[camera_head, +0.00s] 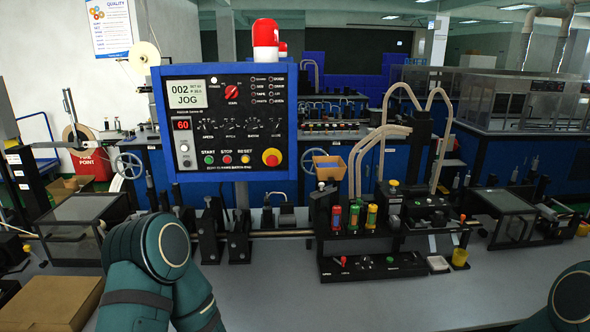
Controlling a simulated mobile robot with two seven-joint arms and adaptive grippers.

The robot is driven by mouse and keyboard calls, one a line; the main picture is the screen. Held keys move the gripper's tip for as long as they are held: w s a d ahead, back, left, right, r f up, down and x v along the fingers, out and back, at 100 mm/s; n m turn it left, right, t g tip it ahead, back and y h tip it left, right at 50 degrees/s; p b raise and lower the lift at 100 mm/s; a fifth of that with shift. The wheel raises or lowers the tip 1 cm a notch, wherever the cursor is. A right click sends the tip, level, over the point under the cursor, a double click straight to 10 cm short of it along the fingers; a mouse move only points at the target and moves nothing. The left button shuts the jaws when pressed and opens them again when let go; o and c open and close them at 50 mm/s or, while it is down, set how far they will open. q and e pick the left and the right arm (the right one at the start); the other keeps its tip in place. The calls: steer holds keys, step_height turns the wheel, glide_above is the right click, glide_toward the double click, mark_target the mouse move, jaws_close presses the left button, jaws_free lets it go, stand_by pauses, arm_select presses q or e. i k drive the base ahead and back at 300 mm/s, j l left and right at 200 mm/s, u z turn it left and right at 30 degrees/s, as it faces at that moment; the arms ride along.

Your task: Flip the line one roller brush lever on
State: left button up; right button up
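A black machine unit (400,240) stands on the grey bench, right of centre. A small red-tipped lever (343,261) rises from the black base at its front left. I cannot tell for sure whether this is the roller brush lever, or whether it is on or off. Red, yellow and green capped cylinders (353,217) stand upright just behind it. My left arm shows at the lower left and my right arm at the lower right corner. Neither gripper is in view.
A blue control panel (225,123) with a red beacon (265,40) stands left of centre. A cardboard box (52,303) lies at the front left. The bench front (330,305) is clear.

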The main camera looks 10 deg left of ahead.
mark_target(27, 248)
steer(key=u, duration=0.5)
steer(key=k+l+u, duration=0.1)
steer(key=u, duration=1.4)
steer(key=i+j, duration=0.1)
steer(key=j, duration=0.3)
steer(key=i+j, duration=0.15)
steer(key=j, duration=0.2)
steer(key=i+j+u, duration=0.1)
steer(key=j, duration=0.3)
steer(key=i+j, duration=0.15)
steer(key=j, duration=0.2)
steer(key=i+j, duration=0.15)
steer(key=j, duration=0.25)
steer(key=i+j, duration=0.1)
steer(key=j, duration=0.25)
steer(key=i+j+u, duration=0.1)
steer(key=j, duration=0.25)
steer(key=i, duration=0.05)
